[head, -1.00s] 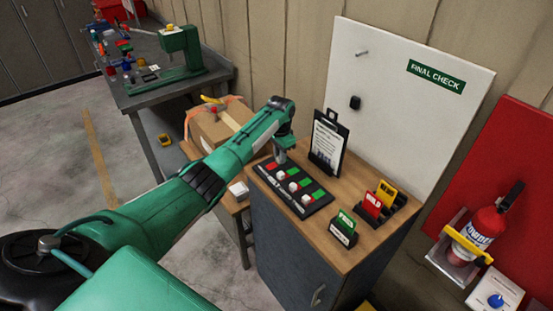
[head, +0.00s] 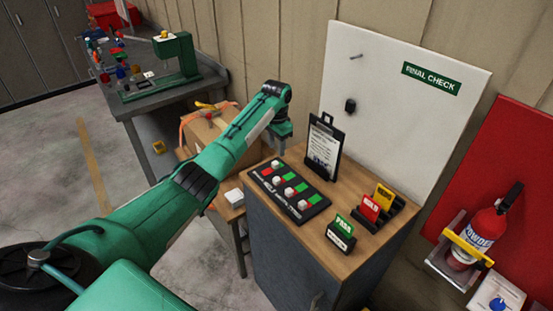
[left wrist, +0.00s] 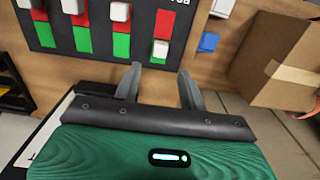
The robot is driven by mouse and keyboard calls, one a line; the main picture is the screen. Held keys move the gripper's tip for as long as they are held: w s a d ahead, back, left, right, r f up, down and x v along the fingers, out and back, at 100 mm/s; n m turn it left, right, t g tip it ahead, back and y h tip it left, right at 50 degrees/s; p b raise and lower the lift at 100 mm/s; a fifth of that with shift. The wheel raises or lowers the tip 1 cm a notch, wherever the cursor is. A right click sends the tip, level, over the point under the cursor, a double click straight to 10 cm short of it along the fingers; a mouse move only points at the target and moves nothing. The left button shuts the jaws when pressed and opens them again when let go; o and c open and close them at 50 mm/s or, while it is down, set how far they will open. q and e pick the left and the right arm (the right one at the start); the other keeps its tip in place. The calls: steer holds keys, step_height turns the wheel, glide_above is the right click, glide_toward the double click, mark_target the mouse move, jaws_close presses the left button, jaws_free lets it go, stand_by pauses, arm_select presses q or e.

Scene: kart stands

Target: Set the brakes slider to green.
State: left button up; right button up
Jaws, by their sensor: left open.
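The black slider panel (head: 262,183) lies on the wooden cabinet top, with several white knobs on red-and-green tracks. The far knob (head: 275,164) is at the green end of its track; it also shows in the left wrist view (left wrist: 161,48), with red bare above it. The other three knobs, such as the near one (head: 302,204), sit at their red ends with green bare. The labels are too small to read, so I cannot tell which is brakes. My left gripper (head: 282,148) is open and empty beyond the panel's far end; its fingers (left wrist: 157,72) are apart from the far knob.
A clipboard (head: 323,148) stands behind the panel. A green PASS card (head: 344,226) and a holder with red and yellow cards (head: 383,204) stand to the right. A cardboard box (head: 204,130) is on the lower bench at left.

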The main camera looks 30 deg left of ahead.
mark_target(277, 162)
arm_select(q)
step_height(277, 162, up, 7)
steer(key=b, duration=0.1)
steer(key=shift+r, duration=0.15)
stand_by(0.5)
